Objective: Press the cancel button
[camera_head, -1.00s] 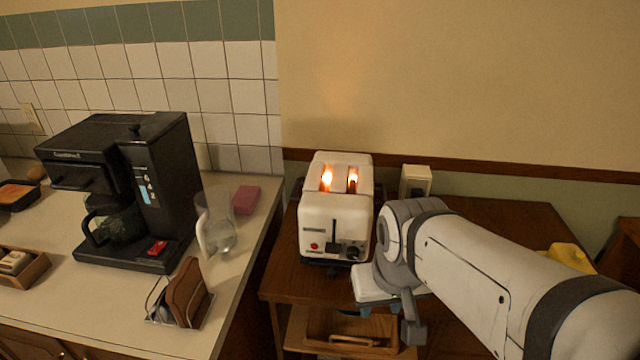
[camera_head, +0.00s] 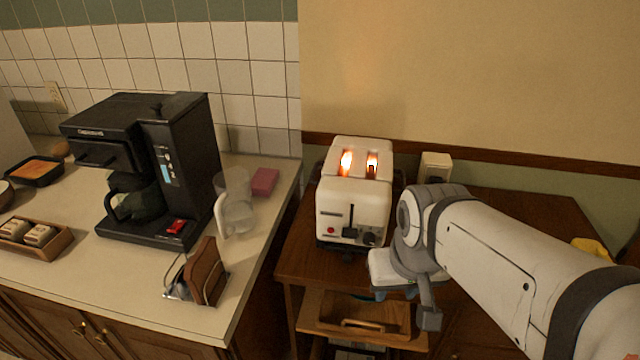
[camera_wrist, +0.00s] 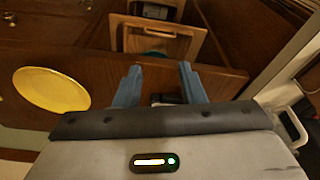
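A white toaster (camera_head: 355,205) stands on a brown wooden cabinet, and both its slots glow orange. Its front carries a small round red button (camera_head: 331,230) at lower left, a dark lever in the middle and a dark knob (camera_head: 369,239) at lower right. No label on the red button can be read. My gripper (camera_wrist: 160,75) is open and empty in the wrist view, its two blue-grey fingers apart. In the head view it is low, in front and to the right of the toaster, partly hidden by my wrist. The toaster is not recognisable in the wrist view.
A black coffee maker (camera_head: 160,170) with a red switch stands on the left counter. A clear pitcher (camera_head: 235,205) and a brown napkin holder (camera_head: 205,272) are near the counter's edge. A wooden drawer (camera_head: 355,323) sticks out below the toaster. A yellow plate (camera_wrist: 52,90) lies left in the wrist view.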

